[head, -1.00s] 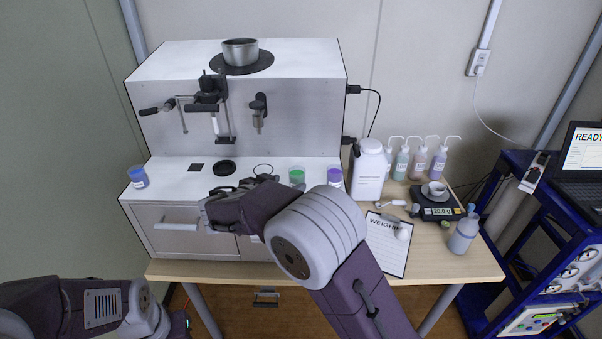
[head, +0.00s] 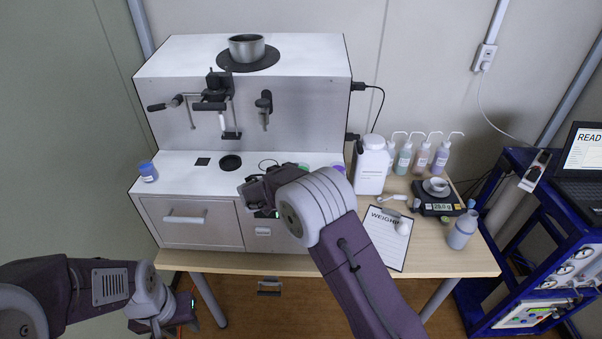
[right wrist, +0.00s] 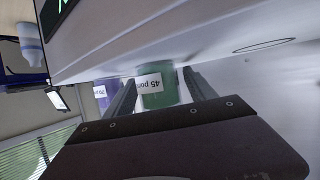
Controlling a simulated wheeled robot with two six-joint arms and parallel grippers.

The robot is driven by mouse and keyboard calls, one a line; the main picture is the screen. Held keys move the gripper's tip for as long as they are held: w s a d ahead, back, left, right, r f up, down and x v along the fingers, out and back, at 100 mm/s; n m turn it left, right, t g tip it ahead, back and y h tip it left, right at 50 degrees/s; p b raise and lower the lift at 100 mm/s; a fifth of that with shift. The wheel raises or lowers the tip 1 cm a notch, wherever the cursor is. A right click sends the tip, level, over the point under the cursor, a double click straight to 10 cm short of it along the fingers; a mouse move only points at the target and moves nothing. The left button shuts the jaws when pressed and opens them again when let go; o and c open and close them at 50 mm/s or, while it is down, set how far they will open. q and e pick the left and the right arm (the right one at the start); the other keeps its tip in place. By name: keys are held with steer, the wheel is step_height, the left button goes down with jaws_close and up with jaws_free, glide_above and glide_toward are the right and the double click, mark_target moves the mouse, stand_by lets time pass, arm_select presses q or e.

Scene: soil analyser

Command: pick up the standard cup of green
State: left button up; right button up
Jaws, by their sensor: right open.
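In the head view my right gripper (head: 250,197) is over the ledge's front, and my arm hides nearly all of the green cup. My left gripper (head: 183,312) is low at the left, away from the table, its fingers unclear.
A purple cup (head: 338,169) stands just right of the green one, with a white bottle (head: 371,166) beyond it. A blue cup (head: 148,172) is at the ledge's left end. A clipboard (head: 386,240) and scale (head: 436,206) lie to the right.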

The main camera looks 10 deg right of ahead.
jaws_close()
steer(key=shift+r, duration=0.15)
steer(key=shift+r+b, duration=0.55)
steer(key=shift+r, duration=1.3)
steer(key=s+d+r+b, duration=0.3)
steer(key=s+d+r, duration=0.4)
steer(key=s, duration=0.1)
steer(key=shift+s+d+b, duration=0.3)
steer(key=shift+d+b, duration=0.1)
